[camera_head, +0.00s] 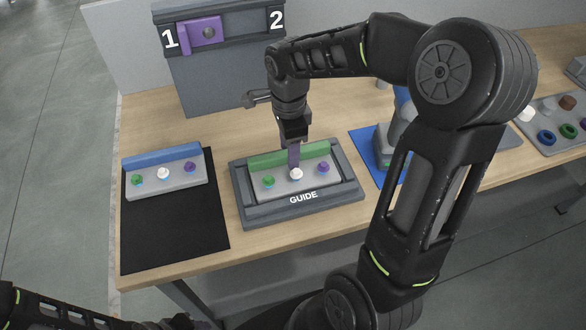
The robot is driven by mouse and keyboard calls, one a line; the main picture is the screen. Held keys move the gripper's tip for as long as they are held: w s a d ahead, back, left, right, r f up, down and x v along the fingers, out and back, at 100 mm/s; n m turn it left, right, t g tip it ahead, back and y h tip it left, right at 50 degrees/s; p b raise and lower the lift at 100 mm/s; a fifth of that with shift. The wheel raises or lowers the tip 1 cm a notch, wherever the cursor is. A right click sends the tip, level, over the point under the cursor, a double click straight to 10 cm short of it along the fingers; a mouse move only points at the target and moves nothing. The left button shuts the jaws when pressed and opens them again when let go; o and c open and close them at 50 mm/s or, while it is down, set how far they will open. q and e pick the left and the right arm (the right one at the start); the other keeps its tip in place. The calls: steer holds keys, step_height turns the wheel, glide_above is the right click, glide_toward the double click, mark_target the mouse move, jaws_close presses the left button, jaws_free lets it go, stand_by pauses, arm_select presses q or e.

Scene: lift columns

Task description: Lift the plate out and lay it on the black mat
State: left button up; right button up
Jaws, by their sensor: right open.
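A light grey plate (335,179) with a green back bar sits in the dark grey guide (250,210), marked GUIDE. It carries a green, a white and a purple knob in a row. The black mat (175,235) lies to the left, with a similar grey plate (152,190) with a blue bar on its back part. My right gripper (294,165) is open and points down over the middle of the guide's plate, close to the white knob (296,174). Whether it touches the knob is unclear. My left gripper (190,323) is mostly cut off at the bottom edge.
A grey panel marked 1 and 2 with a purple slider (205,32) stands at the back. A blue mat (363,145) with a grey object lies right of the guide, partly behind my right arm. A grey tray (550,128) of coloured parts is far right. The mat's front is clear.

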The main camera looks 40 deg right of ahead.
steer(key=shift+f, duration=0.1)
steer(key=shift+c, duration=0.4)
jaws_close()
stand_by(0.5)
